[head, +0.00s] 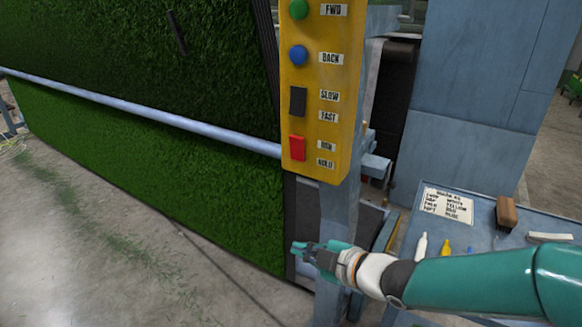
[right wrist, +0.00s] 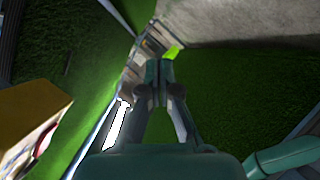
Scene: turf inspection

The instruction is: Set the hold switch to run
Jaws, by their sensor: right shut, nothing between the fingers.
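The hold switch (head: 297,148) is a red rocker low on a yellow control panel (head: 312,75), beside labels that read RUN above and HOLD below. I cannot tell which way the rocker is tipped. My right gripper (head: 301,247) is shut and empty. It is below the panel and the switch, apart from both, in front of the post and the lower turf edge. In the right wrist view the shut fingers (right wrist: 159,72) show in the middle, and part of the yellow panel (right wrist: 28,108) is at the left. My left gripper is not in view.
Above the switch are a black SLOW/FAST rocker (head: 298,101), a blue BACK button (head: 298,56) and a green FWD button (head: 299,9). A blue-grey post carries the panel. Hanging turf (head: 150,140) with a rail fills the left. A tray table (head: 480,225) with markers stands at right.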

